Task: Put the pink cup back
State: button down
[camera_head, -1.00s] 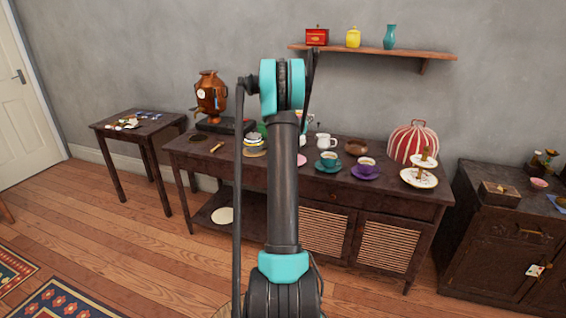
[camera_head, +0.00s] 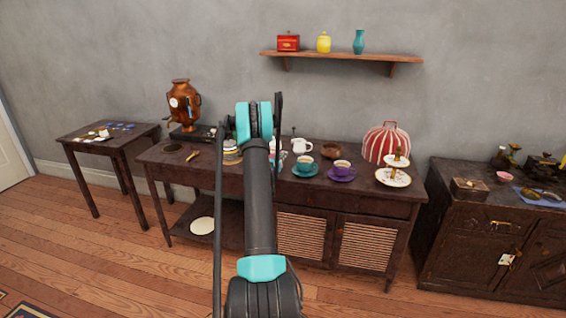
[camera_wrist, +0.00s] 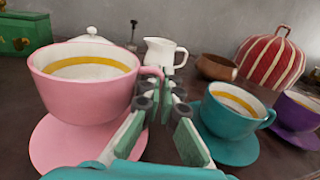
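The pink cup (camera_wrist: 85,80) is upright at the left of the wrist view, over the pink saucer (camera_wrist: 55,150), and appears to rest on it. Its handle points right, towards my gripper (camera_wrist: 163,98). The left finger is close beside the handle; contact cannot be told. The right finger is near the teal cup (camera_wrist: 235,108). In the head view my arm hides the pink cup and the fingertips.
The teal cup (camera_head: 305,165) and purple cup (camera_head: 342,167) stand on saucers to the right on the dark sideboard (camera_head: 400,205). A white jug (camera_wrist: 163,55) and brown bowl (camera_wrist: 215,67) stand behind. A striped cozy (camera_head: 386,142) and tiered stand (camera_head: 394,178) are farther right.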

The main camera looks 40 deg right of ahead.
jog(key=shift+f, duration=1.55)
jog(key=shift+f, duration=0.1)
jog(key=c, duration=1.7)
grip_release()
